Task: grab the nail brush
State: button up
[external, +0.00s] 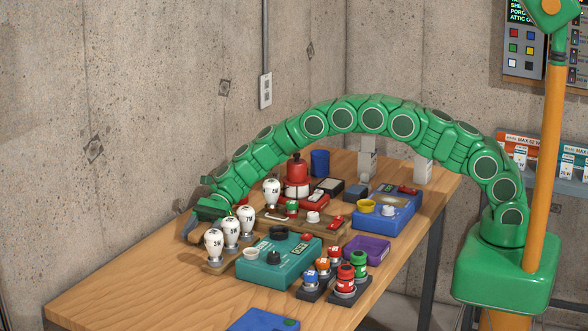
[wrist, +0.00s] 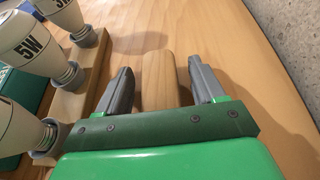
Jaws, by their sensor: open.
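A pale wooden block with a rounded far end, which looks like the nail brush (wrist: 158,80), lies on the wooden table in the wrist view. Its bristles do not show. My gripper (wrist: 160,72) is open, with one grey finger on each side of the block and a narrow gap to each. The near end of the block is hidden behind my gripper's green body. In the external view my gripper (external: 189,230) is low over the table's far left part, behind the bulbs. I cannot make out the brush there.
White bulbs (external: 231,232) stand upright on a wooden strip (wrist: 75,95), close beside my left finger. Bare table (external: 130,275) lies at the front left.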

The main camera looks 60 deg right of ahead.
jog(key=c, duration=1.1)
